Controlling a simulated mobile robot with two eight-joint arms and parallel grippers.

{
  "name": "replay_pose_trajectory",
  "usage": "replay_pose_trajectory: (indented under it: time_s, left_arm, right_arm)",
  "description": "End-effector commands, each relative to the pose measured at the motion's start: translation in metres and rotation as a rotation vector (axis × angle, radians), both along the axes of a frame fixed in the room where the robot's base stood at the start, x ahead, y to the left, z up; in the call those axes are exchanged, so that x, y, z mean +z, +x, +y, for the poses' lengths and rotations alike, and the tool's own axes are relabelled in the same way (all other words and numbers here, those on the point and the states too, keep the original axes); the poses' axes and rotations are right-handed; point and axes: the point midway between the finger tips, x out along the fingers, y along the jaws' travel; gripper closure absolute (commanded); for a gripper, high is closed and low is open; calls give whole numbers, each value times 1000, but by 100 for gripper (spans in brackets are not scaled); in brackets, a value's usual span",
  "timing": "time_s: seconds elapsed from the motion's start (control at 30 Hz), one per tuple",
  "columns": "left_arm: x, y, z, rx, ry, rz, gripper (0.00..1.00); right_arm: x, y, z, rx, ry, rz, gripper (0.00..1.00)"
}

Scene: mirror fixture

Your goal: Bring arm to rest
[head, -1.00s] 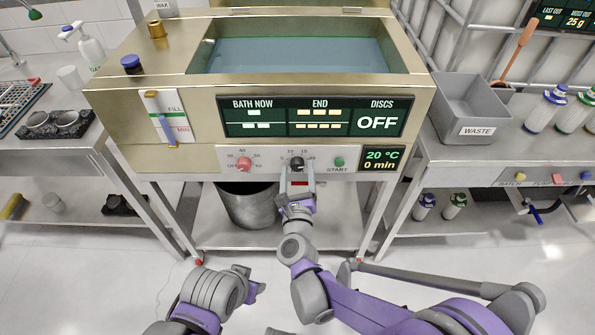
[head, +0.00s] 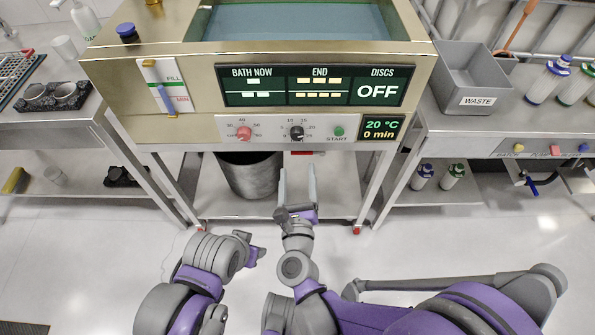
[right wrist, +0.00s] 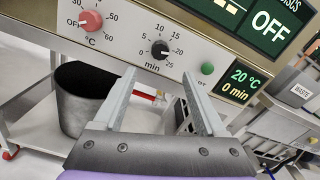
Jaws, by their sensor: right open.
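My right gripper (head: 298,172) is open and empty, below and in front of the bath's control panel (head: 269,143), apart from its knobs. In the right wrist view its two grey fingers (right wrist: 158,80) spread below the black minute knob (right wrist: 160,50), with nothing between them. The black knob also shows in the head view (head: 296,133). A red temperature knob (head: 244,134) is to its left and a green START button (head: 339,132) to its right. My left gripper (head: 250,252) is low at the left, near the floor area in the picture; its jaws are unclear.
The metal bath (head: 110,72) shows OFF, 20 °C and 0 min. A grey bin (head: 250,175) stands on its lower shelf. A grey WASTE tray (head: 482,88) and bottles stand on the right bench. Open floor (head: 440,248) lies in front.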

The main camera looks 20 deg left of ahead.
Motion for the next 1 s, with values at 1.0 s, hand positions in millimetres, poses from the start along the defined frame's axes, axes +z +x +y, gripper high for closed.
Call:
replay_pose_trajectory:
  time_s: [1.0]
  left_arm:
    - [0,0,0,0,0,0,50]
  right_arm:
    - [-27,-66,-174,777,-1852,-172,26]
